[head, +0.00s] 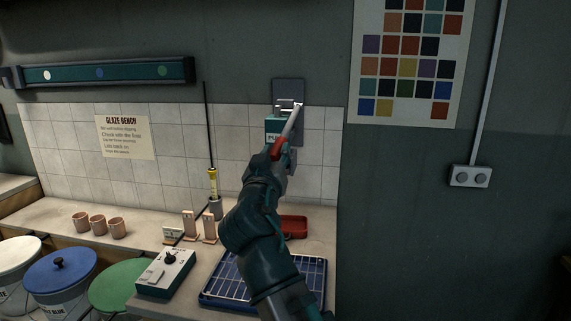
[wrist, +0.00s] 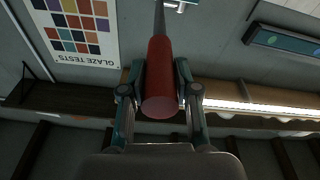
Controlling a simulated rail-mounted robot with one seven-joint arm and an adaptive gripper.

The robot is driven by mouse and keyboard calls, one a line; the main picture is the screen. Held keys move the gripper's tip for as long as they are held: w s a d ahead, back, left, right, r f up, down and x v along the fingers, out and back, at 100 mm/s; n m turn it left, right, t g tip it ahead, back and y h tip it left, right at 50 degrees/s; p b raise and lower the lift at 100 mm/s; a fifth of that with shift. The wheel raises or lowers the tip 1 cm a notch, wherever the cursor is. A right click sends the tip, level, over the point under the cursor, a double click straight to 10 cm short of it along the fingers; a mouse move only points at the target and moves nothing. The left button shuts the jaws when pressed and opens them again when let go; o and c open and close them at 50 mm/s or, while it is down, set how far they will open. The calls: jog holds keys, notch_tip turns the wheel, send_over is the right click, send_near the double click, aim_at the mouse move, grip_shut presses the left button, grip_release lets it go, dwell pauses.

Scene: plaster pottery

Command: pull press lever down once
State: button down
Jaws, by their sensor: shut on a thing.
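The press lever is a grey metal bar (head: 291,122) with a red grip (wrist: 160,80). It slants up to the right from the grip to a bracket on a dark wall plate (head: 289,87). A teal press body with a partly hidden sign (head: 274,127) sits beside the bar. My gripper (wrist: 158,70) is shut on the red grip, with one finger on each side of it. My arm hides the lower part of the press in the head view.
Below are a blue-framed rack (head: 312,276), a red tray (head: 294,226), a control box (head: 166,273), small pots (head: 98,223) and a yellow-topped rod (head: 212,182). Lidded buckets (head: 60,275) stand at lower left.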

jog(key=w+f+t+b, duration=0.2)
jog(key=f+b, duration=0.6)
jog(key=b, duration=1)
jog(key=w+f+t+b, duration=0.3)
jog(key=f+b, duration=0.5)
jog(key=b, duration=1)
jog(key=shift+w+d, duration=0.2)
jog(key=shift+d, duration=0.1)
jog(key=c, duration=0.8)
grip_release()
jog(key=shift+w, duration=0.1)
jog(key=shift+c, duration=0.2)
jog(key=v, duration=0.7)
jog(key=shift+s+f, duration=0.2)
